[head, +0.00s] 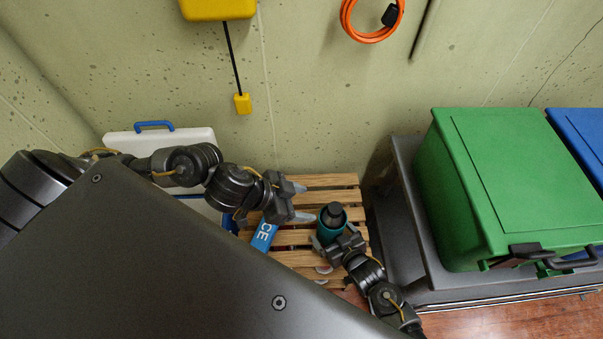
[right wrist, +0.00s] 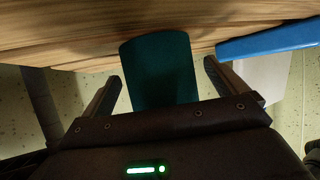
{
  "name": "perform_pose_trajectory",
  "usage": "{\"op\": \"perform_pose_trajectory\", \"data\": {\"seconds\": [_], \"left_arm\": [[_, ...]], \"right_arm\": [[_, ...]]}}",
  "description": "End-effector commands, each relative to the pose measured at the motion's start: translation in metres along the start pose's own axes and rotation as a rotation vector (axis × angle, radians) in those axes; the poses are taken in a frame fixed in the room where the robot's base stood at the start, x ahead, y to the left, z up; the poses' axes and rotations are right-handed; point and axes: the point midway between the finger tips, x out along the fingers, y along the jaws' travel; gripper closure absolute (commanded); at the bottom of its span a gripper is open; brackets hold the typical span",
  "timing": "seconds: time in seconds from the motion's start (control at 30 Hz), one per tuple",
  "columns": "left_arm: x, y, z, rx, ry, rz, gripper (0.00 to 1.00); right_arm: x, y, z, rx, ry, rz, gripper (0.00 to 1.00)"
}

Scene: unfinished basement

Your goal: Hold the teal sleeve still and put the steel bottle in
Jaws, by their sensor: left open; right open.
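The teal sleeve (head: 325,234) stands upright on the slatted wooden surface. The bottle (head: 334,213), of which I see a dark cap and shoulder, sits upright in the sleeve's mouth; its lower part is hidden. My right gripper (head: 337,241) is open with its fingers on either side of the sleeve. In the right wrist view the teal sleeve (right wrist: 160,70) stands between the open fingers (right wrist: 164,76), with gaps visible on both sides. My left gripper (head: 304,202) is open and empty, just left of the bottle, with its fingers pointing towards it.
A blue pack with white letters (head: 263,236) lies on the slats (head: 320,181) left of the sleeve. A white cooler with a blue handle (head: 190,136) stands behind my left arm. A green bin (head: 510,180) on a dark bench (head: 405,235) is at the right.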

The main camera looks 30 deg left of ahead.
Motion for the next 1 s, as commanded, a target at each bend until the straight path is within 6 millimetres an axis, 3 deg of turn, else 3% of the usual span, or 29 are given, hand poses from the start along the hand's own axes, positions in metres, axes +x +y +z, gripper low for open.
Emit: {"op": "perform_pose_trajectory", "data": {"seconds": [0.5,0.7,1.0], "left_arm": [[0.0,0.0,0.0,0.0,0.0,0.0,0.39],[0.0,0.0,0.0,0.0,0.0,0.0,0.39],[0.0,0.0,0.0,0.0,0.0,0.0,0.39]], "right_arm": [[-0.095,0.001,0.001,-0.002,-0.003,0.0,0.03],[-0.109,0.001,0.0,-0.001,-0.002,0.0,0.03],[-0.11,0.001,0.0,-0.001,-0.002,0.0,0.03]]}}
